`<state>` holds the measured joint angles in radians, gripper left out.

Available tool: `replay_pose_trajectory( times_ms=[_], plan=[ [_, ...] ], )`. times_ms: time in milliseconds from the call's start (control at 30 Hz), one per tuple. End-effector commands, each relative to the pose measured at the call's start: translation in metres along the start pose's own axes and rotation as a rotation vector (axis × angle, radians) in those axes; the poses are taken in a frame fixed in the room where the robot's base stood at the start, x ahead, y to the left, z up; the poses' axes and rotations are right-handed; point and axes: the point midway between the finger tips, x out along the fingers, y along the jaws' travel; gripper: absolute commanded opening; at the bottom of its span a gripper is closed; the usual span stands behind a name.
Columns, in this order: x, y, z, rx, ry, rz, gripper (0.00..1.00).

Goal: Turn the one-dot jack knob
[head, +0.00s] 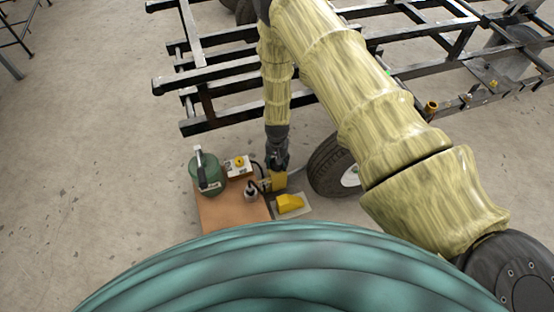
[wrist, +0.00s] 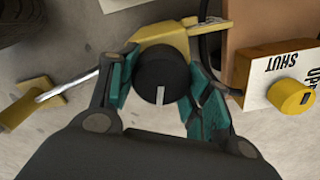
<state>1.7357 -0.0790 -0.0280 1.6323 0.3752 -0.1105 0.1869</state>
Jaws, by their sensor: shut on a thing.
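In the wrist view a round black knob (wrist: 162,76) with one white mark sits between the teal-padded fingers of my gripper (wrist: 160,95). The fingers are shut on its sides. The knob is on a yellow body (wrist: 170,36), and a silver rod (wrist: 72,86) runs from it to a yellow end piece (wrist: 28,104). In the head view my gripper (head: 276,168) points down at the yellow jack body (head: 278,181) beside the wheel. The knob is hidden there by my gripper. I cannot make out dots on the knob.
A yellow wedge (head: 289,203), a tyre (head: 328,166) and a black frame (head: 225,85) are close by.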

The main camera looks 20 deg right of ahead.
Motion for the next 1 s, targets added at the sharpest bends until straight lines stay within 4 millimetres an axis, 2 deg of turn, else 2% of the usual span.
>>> replay_pose_trajectory(
  times_ms=[300, 733, 767, 800, 867, 1000],
  plan=[
    [-0.0003, 0.0006, 0.0006, 0.09, -0.001, 0.0, 0.25],
    [0.0002, 0.0006, 0.0007, 0.099, -0.001, 0.0, 0.25],
    [0.0002, 0.0006, 0.0006, 0.099, -0.001, 0.0, 0.52],
    [0.0002, 0.0006, 0.0006, 0.099, -0.001, 0.0, 0.6],
    [0.0001, 0.0005, 0.0005, 0.098, -0.001, 0.0, 0.71],
    [0.0001, 0.0004, 0.0004, 0.098, -0.001, 0.0, 0.71]
  ],
)
